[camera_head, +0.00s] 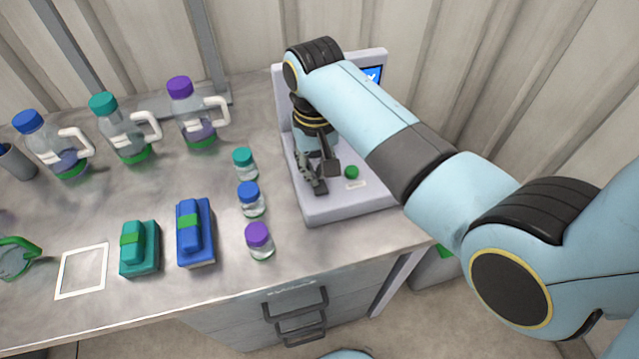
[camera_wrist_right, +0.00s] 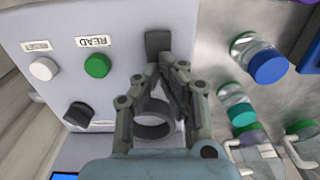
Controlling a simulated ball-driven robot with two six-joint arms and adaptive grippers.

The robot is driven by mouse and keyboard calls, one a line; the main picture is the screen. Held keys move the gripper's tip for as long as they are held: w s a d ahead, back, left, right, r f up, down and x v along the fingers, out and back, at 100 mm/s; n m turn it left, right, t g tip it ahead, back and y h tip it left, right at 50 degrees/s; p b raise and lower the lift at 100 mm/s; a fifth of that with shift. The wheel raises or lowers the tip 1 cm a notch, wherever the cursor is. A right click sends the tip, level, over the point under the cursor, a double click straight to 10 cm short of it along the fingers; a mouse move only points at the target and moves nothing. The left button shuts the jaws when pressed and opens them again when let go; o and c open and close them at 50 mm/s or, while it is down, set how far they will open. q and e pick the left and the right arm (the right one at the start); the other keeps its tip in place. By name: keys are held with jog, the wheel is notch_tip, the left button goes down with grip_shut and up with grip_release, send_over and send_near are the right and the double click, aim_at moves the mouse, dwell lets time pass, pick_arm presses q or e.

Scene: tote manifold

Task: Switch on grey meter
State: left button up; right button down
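The grey meter (camera_head: 345,208) stands at the right end of the bench, with a flat base and an upright back. Part of its blue lit screen (camera_head: 373,74) shows past my right arm. In the right wrist view its panel (camera_wrist_right: 100,25) carries a green READ button (camera_wrist_right: 97,65), a white RESET button (camera_wrist_right: 43,68), a black knob (camera_wrist_right: 78,114), a dark ring (camera_wrist_right: 154,122) and a small dark block (camera_wrist_right: 157,42). My right gripper (camera_head: 320,188) is over the base, its tips (camera_wrist_right: 166,64) together beside the dark block; contact is unclear. My left gripper is out of view.
Small capped jars (camera_head: 251,202) stand left of the meter. Teal (camera_head: 139,255) and blue (camera_head: 195,240) blocks lie farther left, near a white square outline (camera_head: 82,271). Jugs with handles (camera_head: 192,115) line the back. A corrugated wall is close behind.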

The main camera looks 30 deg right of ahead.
jog(key=shift+s+f, duration=0.1)
notch_tip(320, 180, up, 3)
jog(key=p, duration=0.3)
jog(key=shift+f, duration=0.1)
jog(key=shift+r, duration=2.1)
